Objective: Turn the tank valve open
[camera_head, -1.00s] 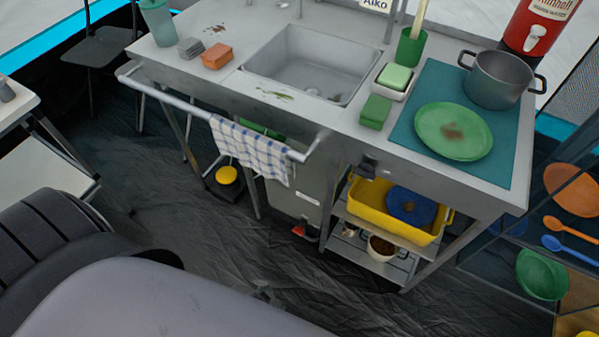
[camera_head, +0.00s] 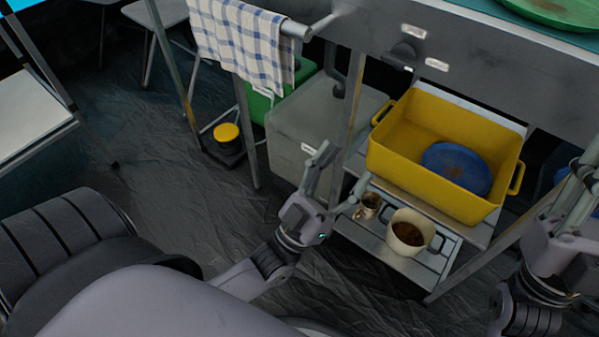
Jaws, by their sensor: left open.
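The grey tank (camera_head: 290,130) stands under the counter, between the hanging towel and the shelf. No valve shows on it now; its lower right part is hidden behind my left gripper. My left gripper (camera_head: 341,172) is in front of the tank's lower right side, with its fingers spread and nothing between them. I cannot tell whether it touches the tank. My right gripper (camera_head: 583,180) is at the right edge, beside the shelf, partly cut off; its opening is unclear.
A yellow tub (camera_head: 400,157) with a blue plate (camera_head: 456,167) sits on the upper shelf. A mug (camera_head: 369,206) and a white pot (camera_head: 411,232) stand below, close to my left gripper. A towel (camera_head: 238,42) hangs on the rail. A black knob (camera_head: 403,55) sticks out from the counter front.

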